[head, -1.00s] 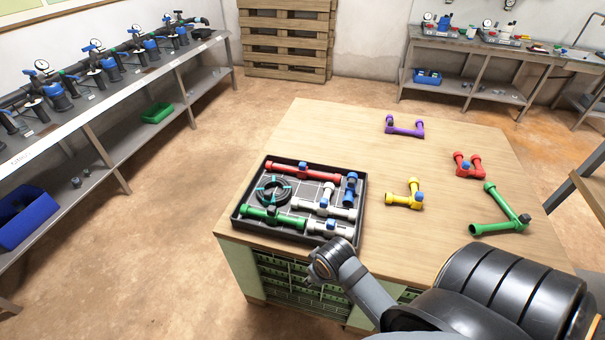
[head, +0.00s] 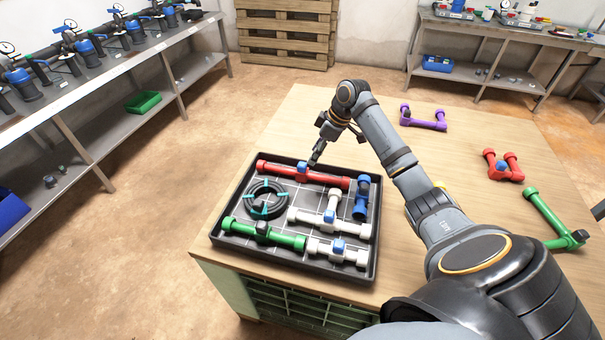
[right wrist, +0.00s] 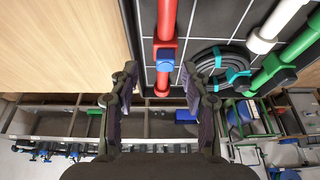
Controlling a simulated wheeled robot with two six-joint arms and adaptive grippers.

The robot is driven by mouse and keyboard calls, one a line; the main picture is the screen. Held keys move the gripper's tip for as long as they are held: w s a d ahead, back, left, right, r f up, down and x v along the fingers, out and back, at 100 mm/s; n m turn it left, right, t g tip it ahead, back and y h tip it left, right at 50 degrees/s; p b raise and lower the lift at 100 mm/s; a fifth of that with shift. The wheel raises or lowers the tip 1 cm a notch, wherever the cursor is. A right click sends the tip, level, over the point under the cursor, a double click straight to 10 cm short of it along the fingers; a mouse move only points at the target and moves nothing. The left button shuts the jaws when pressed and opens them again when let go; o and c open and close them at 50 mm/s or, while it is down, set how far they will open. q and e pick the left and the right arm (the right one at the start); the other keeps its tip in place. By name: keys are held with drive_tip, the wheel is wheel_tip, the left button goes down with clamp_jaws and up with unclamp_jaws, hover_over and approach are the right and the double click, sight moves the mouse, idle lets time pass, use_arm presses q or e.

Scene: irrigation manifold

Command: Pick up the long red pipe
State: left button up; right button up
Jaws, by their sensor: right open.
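The long red pipe (head: 278,171) lies along the far side of the black tray (head: 226,240), with a blue valve (head: 302,170) on it. My right gripper (head: 317,156) is above the pipe, pointing down at it just right of the valve. In the right wrist view the jaws (right wrist: 160,88) are open and empty. The red pipe (right wrist: 167,22) runs up the picture there, and its near end shows between the fingers, beyond them. I cannot tell the exact height gap. My left gripper is not in view.
The tray also holds a black coil (head: 264,199), a blue piece (head: 361,197), white pipes (head: 310,219) and a green pipe (head: 285,239). Purple (head: 424,122), red (head: 503,166) and green (head: 548,213) assemblies stand on the table's right; a yellow one is mostly hidden by my arm.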

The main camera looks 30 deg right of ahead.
sight(306, 165)
drive_tip(key=shift+s+a+r, duration=0.35)
drive_tip(key=shift+s+a, duration=0.1)
drive_tip(key=shift+a, duration=0.1)
drive_tip(key=x, duration=0.4)
drive_tip(key=shift+w+f, duration=0.15)
drive_tip(key=shift+w, duration=0.05)
drive_tip(key=shift+w+d+f, duration=0.1)
drive_tip(key=shift+w+f, duration=0.05)
drive_tip(key=shift+f, duration=0.15)
drive_tip(key=shift+a+f, duration=0.15)
drive_tip(key=shift+a, duration=0.1)
drive_tip(key=x, duration=0.4)
drive_tip(key=shift+w, duration=0.3)
drive_tip(key=shift+f, duration=0.25)
drive_tip(key=shift+r, duration=0.1)
drive_tip(key=shift+c, duration=1)
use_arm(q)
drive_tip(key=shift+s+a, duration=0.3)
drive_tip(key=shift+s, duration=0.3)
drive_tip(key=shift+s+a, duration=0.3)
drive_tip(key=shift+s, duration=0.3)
use_arm(e)
clamp_jaws()
